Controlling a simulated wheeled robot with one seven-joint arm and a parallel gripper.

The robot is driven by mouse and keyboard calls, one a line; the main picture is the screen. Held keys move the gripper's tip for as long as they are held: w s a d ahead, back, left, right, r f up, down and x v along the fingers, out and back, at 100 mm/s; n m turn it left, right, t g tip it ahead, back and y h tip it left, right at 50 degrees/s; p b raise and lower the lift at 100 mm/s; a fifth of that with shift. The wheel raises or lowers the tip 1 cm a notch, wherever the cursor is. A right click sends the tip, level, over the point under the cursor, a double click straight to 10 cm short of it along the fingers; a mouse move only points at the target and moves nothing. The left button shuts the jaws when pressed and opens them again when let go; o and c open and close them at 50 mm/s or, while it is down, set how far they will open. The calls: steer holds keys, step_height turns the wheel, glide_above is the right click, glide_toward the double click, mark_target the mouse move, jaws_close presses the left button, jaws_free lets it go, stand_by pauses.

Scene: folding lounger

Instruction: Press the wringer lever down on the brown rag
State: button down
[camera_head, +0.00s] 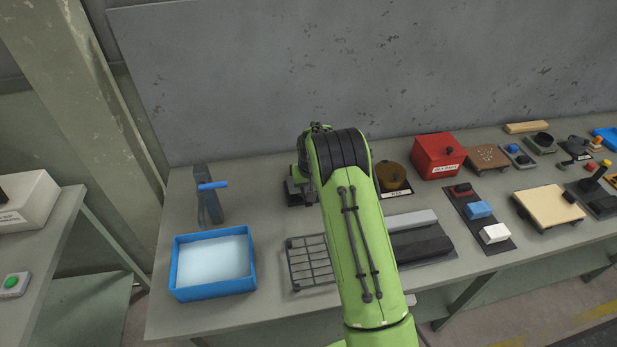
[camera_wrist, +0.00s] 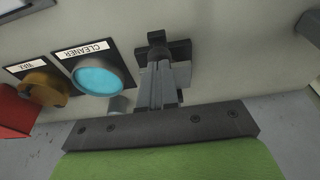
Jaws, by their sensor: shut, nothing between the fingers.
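A dark block-like fixture (camera_wrist: 178,50) lies under my gripper in the wrist view, and it seems to be the wringer. In the head view its dark edge (camera_head: 294,192) shows just left of my green arm, which hides the rest. My gripper (camera_wrist: 158,72) is shut and empty, with its fingers over or against this fixture; I cannot tell whether they touch. A lever is not clearly distinguishable there. I cannot make out the brown rag in either view.
A teal cleaner dish (camera_wrist: 98,75) and a brown round container (camera_head: 393,178) stand beside the fixture. A blue basin (camera_head: 174,275), a blue-handled grey stand (camera_head: 212,186) and a wire rack (camera_head: 305,262) are left. A red box (camera_head: 437,156) stands right.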

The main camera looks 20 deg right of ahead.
steer(key=shift+f, duration=0.15)
steer(key=shift+s+f+b, duration=0.1)
steer(key=shift+f+b, duration=0.6)
steer(key=shift+b, duration=0.15)
steer(key=shift+s+a+f+b, duration=0.1)
steer(key=shift+s+f+b, duration=0.05)
steer(key=shift+f+b, duration=0.15)
steer(key=shift+s+r, duration=0.1)
steer(key=shift+s, duration=0.2)
steer(key=r+p, duration=0.1)
steer(key=r, duration=0.2)
steer(key=r+p, duration=0.1)
steer(key=r, duration=0.2)
steer(key=shift+w+r, duration=0.2)
steer(key=shift+r, duration=0.05)
steer(key=v, duration=0.8)
steer(key=shift+s+b, duration=0.35)
